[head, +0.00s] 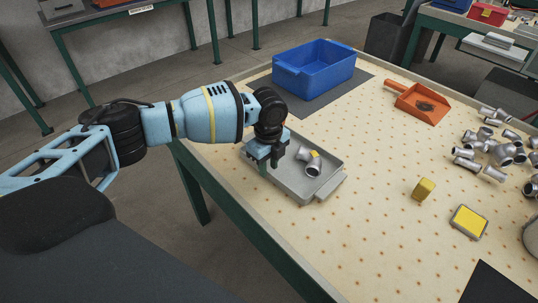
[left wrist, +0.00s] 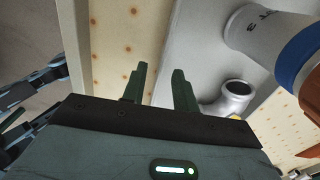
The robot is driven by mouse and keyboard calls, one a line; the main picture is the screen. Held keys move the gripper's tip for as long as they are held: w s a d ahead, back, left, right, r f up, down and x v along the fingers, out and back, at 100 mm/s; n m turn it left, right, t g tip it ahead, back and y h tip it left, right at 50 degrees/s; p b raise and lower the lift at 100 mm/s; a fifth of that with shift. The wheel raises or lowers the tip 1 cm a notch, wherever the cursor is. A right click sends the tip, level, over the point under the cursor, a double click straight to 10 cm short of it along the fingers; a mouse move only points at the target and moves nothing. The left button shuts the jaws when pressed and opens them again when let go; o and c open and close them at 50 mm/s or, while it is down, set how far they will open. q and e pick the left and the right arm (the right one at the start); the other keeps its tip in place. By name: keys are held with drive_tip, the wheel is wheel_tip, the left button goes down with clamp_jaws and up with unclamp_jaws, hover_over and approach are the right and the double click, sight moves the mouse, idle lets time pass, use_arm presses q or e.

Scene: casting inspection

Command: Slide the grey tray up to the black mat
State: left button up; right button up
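The grey tray (head: 325,187) lies on the pegboard-like tabletop near its left edge, with silver pipe castings (head: 313,168) and a small yellow piece inside. My left gripper (head: 266,166) points down at the tray's left end. In the left wrist view, the fingers (left wrist: 160,88) are apart, one over the table and one over the tray (left wrist: 193,45), with the tray's rim between them. Contact with the rim cannot be told. A black mat (head: 492,284) shows partly at the bottom right. A dark mat (head: 322,104) lies under the blue bin. My right gripper is out of view.
The blue bin (head: 314,67) stands at the back. An orange dustpan (head: 421,104) and several castings (head: 490,145) lie to the right. A yellow block (head: 423,189) and a yellow-topped block (head: 468,222) stand right of the tray. The table between tray and blocks is clear.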

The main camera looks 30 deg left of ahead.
use_arm(q)
drive_tip(key=shift+f, duration=1.25)
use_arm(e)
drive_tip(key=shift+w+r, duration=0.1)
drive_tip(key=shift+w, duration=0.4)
use_arm(q)
drive_tip(key=c, duration=0.5)
clamp_jaws()
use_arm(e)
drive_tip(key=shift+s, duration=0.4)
use_arm(q)
drive_tip(key=shift+d, duration=0.1)
